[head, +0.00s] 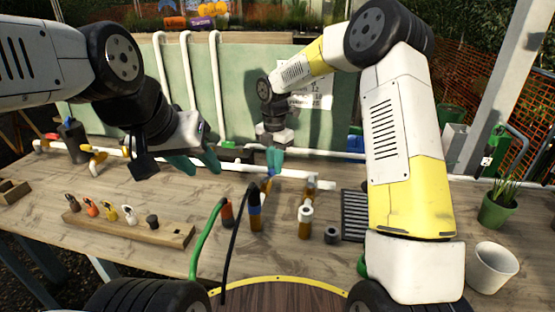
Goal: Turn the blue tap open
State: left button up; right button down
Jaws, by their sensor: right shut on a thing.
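A white pipe (315,183) runs along the bench, with the blue tap (266,184) at its middle. My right gripper (274,160) reaches down from above with its teal fingertips together on the blue tap. The fingers cover much of the tap, so its exact angle is hard to tell. My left gripper (197,162) is open and empty, its teal fingers spread above the bench to the left of the blue tap.
A yellow tap (97,160) is on the left. A wooden rack (175,234) holds several coloured fittings. A black grate (353,215) lies right.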

jog(key=n, duration=0.1)
jog(key=a+n, duration=0.1)
jog(key=n, duration=0.1)
jog(key=w+a+n, duration=0.1)
jog(key=n, duration=0.1)
jog(key=shift+a+r+n, duration=0.1)
jog(key=shift+n, duration=0.3)
dwell(0.4)
jog(key=c, duration=1.4)
grip_release()
jog(key=shift+o, duration=0.2)
notch_tip(320, 180, up, 8)
